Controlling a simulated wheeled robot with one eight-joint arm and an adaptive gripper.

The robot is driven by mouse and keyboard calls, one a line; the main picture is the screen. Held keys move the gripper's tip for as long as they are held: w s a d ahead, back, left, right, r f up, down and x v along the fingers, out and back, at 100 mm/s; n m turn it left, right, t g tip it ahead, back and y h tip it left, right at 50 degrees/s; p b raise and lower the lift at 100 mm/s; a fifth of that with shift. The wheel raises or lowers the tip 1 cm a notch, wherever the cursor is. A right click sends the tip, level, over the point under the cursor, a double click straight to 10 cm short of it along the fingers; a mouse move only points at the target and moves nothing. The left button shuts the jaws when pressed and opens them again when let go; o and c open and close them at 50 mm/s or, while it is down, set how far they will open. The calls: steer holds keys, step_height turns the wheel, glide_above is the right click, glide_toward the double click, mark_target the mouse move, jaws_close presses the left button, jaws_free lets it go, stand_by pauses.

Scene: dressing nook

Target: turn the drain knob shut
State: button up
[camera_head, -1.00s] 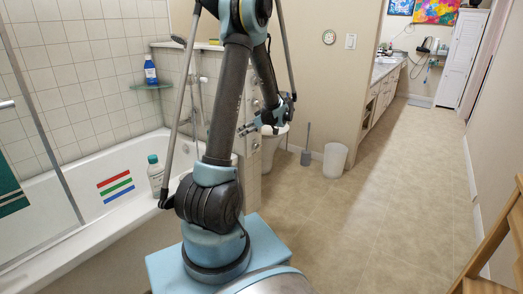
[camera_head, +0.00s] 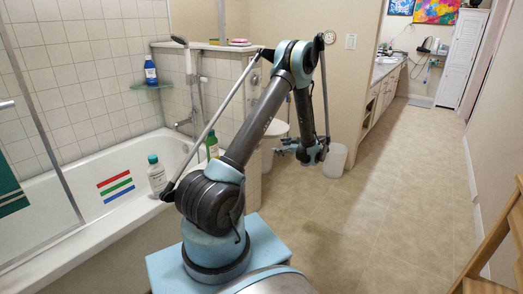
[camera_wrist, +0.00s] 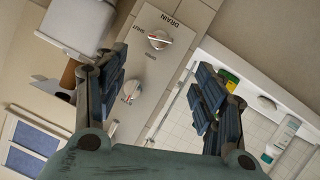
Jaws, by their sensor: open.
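In the wrist view, a pale panel labelled DRAIN carries a round whitish drain knob (camera_wrist: 159,40) with a reddish mark. Small lettering is printed around it, and the view is strongly tilted. A second, similar knob (camera_wrist: 131,91) sits lower on the same panel. My gripper (camera_wrist: 158,88) is open and empty, its dark fingers spread to either side of the lower knob in the picture, apart from both knobs. In the head view my gripper (camera_head: 284,147) hangs in front of the toilet area, pointing left. My arm hides much of the knob panel there.
The bathtub (camera_head: 60,232) is at left, with a white bottle (camera_head: 157,175) and a green bottle (camera_head: 212,145) at its rim. A toilet (camera_head: 275,130) and a white bin (camera_head: 336,160) stand behind my gripper.

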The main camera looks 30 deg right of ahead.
steer(key=x, duration=1.5)
steer(key=shift+w, duration=0.25)
steer(key=shift+f, duration=0.1)
steer(key=c, duration=1.1)
